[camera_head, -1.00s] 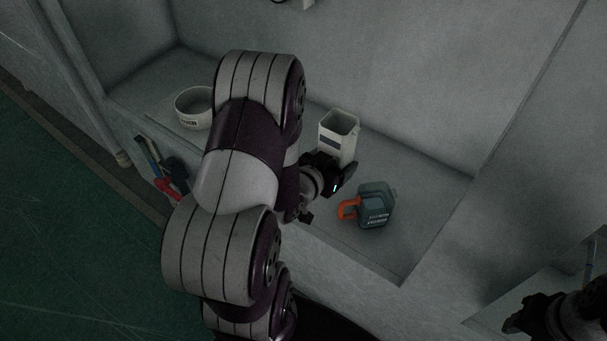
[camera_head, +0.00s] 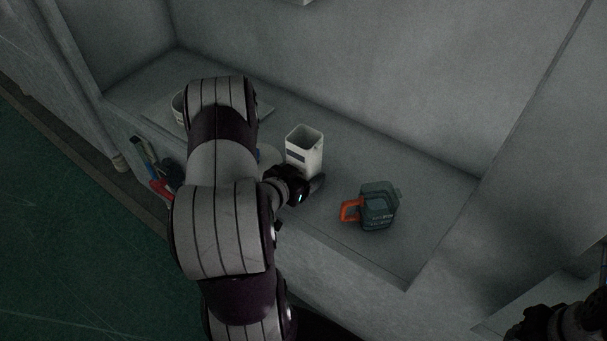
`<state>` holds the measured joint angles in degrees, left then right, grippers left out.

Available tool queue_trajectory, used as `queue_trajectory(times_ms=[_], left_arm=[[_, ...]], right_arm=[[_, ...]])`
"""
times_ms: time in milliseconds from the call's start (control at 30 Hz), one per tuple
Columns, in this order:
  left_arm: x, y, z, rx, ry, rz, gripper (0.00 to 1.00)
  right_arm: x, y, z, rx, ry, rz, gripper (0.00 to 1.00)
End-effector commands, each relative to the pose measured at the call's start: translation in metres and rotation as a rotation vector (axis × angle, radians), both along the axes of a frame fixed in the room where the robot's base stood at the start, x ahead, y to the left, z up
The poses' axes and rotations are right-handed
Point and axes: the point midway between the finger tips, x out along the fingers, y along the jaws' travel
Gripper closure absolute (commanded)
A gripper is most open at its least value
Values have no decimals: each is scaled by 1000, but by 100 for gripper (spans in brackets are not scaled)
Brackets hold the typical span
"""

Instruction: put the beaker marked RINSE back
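A tall white square beaker (camera_head: 304,150) with a dark label stands upright at the end of my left arm; the lettering is too small to read. My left gripper (camera_head: 302,188) is at its lower part. The fingers are mostly hidden, but the beaker has moved along with the gripper, so it looks held. Whether its base touches the shelf cannot be told. A pale round patch (camera_head: 269,157) shows just left of it, partly behind my arm. My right gripper (camera_head: 530,325) is at the bottom right, dark and cut off; its fingers are unclear.
A dark grey jug (camera_head: 378,209) with an orange handle sits on the shelf (camera_head: 410,245) to the right. A white round vessel (camera_head: 178,107) is at the left, mostly behind my arm. Red and blue tools (camera_head: 160,180) hang at the front edge. A wall runs behind.

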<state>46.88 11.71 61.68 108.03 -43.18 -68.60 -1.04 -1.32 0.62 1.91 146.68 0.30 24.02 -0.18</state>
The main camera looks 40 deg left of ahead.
Motion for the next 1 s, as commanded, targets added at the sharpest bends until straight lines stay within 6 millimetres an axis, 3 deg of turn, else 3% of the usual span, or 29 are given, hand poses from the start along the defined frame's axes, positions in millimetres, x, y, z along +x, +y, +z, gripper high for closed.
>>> queue_trajectory(times_ms=[200, 233, 300, 567, 667, 1000], left_arm=[[0, 0, -3, 0, -1, 0, 73], [0, 0, -3, 0, 1, 0, 19], [0, 0, -2, 0, 1, 0, 0], [0, 0, 1, 0, 0, 0, 0], [-9, 1, 6, -1, 2, 4, 0], [-80, -3, 37, -1, 2, 9, 0]], right_arm=[[0, 0, -3, 0, 0, 0, 57], [0, 0, -2, 0, 0, 0, 57], [0, 0, -1, 0, 0, 0, 57], [0, 0, 2, 0, 0, 0, 57], [0, 0, 5, 0, 0, 0, 57], [0, 0, 27, 0, 0, 0, 57]])
